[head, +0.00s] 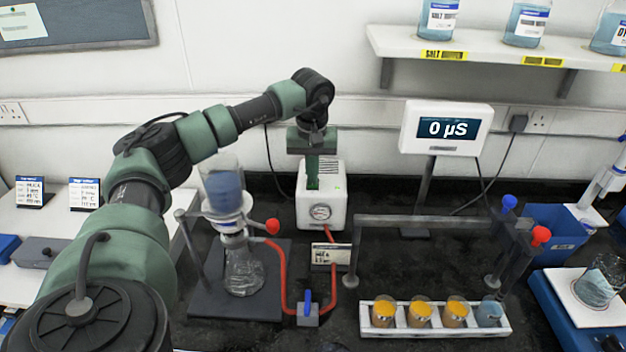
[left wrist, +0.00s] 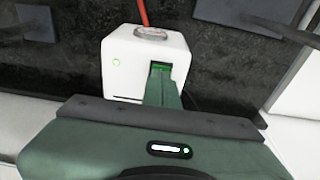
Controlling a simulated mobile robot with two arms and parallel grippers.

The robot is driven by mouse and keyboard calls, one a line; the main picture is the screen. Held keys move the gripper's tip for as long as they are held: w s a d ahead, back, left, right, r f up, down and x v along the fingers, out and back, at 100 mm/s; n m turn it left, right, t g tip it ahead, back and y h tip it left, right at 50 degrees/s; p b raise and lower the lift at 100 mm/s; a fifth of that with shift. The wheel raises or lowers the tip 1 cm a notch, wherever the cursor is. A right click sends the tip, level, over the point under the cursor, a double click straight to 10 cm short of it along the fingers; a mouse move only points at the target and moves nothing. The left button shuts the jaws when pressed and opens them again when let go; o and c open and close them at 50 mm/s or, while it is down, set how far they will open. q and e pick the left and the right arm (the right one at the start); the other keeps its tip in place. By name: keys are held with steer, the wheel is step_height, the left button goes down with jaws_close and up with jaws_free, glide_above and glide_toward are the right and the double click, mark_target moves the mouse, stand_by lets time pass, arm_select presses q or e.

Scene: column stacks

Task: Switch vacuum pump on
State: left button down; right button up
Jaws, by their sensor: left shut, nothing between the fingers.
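The vacuum pump (head: 335,205) is a white box with a round gauge (head: 320,212) on its front, at the back middle of the bench. It also shows in the left wrist view (left wrist: 128,50). My left gripper (head: 312,186) is shut and empty, pointing down over the pump's top. In the left wrist view its fingertips (left wrist: 160,75) are at a dark recess with a green switch (left wrist: 161,68). I cannot tell whether they touch it, and the fingers hide part of it. A small green light (left wrist: 117,63) glows on the pump's top. My right gripper is not in view.
A filter flask (head: 243,270) on a stand is left of the pump, with red tubing (head: 283,275) and a blue-handled valve (head: 307,312). A conductivity display (head: 446,130) reads 0 µS. A white rack (head: 450,333) of beakers stands at front right.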

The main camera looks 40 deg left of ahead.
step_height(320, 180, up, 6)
steer(key=p, duration=0.5)
steer(key=shift+p, duration=0.35)
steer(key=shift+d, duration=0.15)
